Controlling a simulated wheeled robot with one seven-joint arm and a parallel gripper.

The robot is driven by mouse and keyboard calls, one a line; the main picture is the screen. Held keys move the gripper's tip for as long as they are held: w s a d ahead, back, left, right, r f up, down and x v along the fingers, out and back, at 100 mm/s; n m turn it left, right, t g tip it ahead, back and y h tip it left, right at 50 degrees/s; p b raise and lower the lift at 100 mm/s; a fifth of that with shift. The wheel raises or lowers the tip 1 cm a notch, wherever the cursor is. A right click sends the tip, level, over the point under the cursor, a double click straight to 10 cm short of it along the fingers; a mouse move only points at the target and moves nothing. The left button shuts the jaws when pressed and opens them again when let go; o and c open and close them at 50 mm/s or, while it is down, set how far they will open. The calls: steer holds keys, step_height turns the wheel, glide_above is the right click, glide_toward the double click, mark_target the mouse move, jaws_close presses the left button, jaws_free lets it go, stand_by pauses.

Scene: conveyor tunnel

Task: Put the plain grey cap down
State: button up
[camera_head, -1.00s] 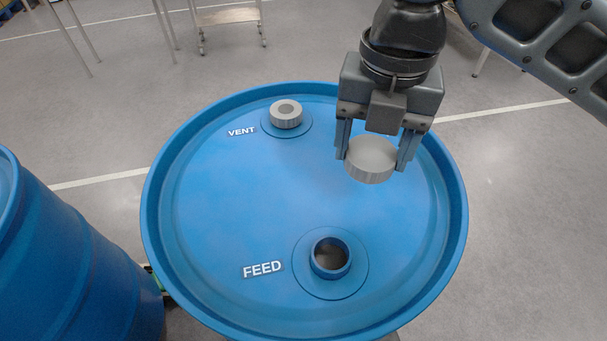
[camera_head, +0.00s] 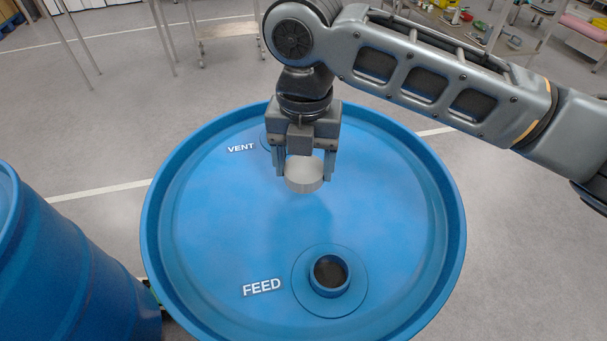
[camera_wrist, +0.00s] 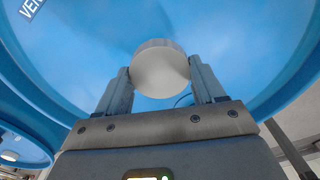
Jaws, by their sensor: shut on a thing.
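The plain grey cap (camera_head: 304,175) is round with a ribbed side and a smooth top. My gripper (camera_head: 305,165) is shut on it, one finger on each side. The cap also shows between the fingers in the wrist view (camera_wrist: 160,69). It appears held above the blue drum's lid (camera_head: 230,215), over the upper middle, with a soft shadow below it. How high it is above the lid I cannot tell exactly. The gripper hides the vent fitting and its ringed cap; only the edge of its ring shows beside the VENT label (camera_head: 241,148).
The open FEED port (camera_head: 330,275) stands up uncapped at the lid's lower middle, beside the FEED label (camera_head: 262,287). The drum's raised rim surrounds the lid. A second blue drum (camera_head: 70,260) stands at left. The lid's left and right sides are clear.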

mark_target(303, 169)
steer(key=shift+a+f+p, duration=0.1)
steer(key=shift+f+p, duration=0.2)
steer(key=shift+f, duration=1.75)
steer(key=shift+f, duration=0.15)
steer(key=o, duration=1.3)
step_height(303, 169, up, 12)
steer(key=shift+r+b, duration=0.2)
steer(key=shift+b, duration=0.45)
